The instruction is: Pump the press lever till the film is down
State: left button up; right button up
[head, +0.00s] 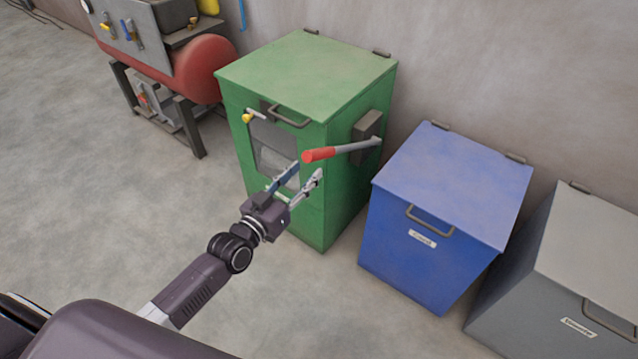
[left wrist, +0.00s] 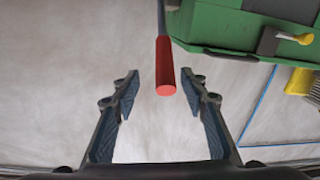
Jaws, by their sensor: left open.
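The press is a green box (head: 292,75) with a window in its front; pale film (head: 272,160) shows behind the window. The press lever has a red grip (head: 319,155) on a grey bar and sticks out from a dark block on the press's right side, roughly level. My left gripper (head: 302,172) is open just in front of the red grip. In the left wrist view the red grip (left wrist: 165,75) points between the two open fingers (left wrist: 165,88), its end near the fingertips, not clasped. My right gripper is in neither view.
A blue lidded bin (head: 440,190) stands right of the press, and a grey lidded bin (head: 590,250) farther right. A red tank (head: 205,65) on a dark frame stands at the left. The press has a yellow-knobbed latch (head: 247,117). The floor in front is clear.

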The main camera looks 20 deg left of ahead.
aim_at(318, 154)
pick_arm(q)
jog(key=w, duration=0.3)
jog(key=shift+w+r, duration=0.1)
jog(key=shift+w, duration=0.05)
jog(key=x, duration=0.3)
jog(key=shift+w, duration=0.25)
jog(key=shift+w+d, duration=0.2)
jog(key=shift+w, duration=0.5)
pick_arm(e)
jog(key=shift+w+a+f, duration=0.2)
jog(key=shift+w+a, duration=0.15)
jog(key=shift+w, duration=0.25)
pick_arm(q)
grip_shut()
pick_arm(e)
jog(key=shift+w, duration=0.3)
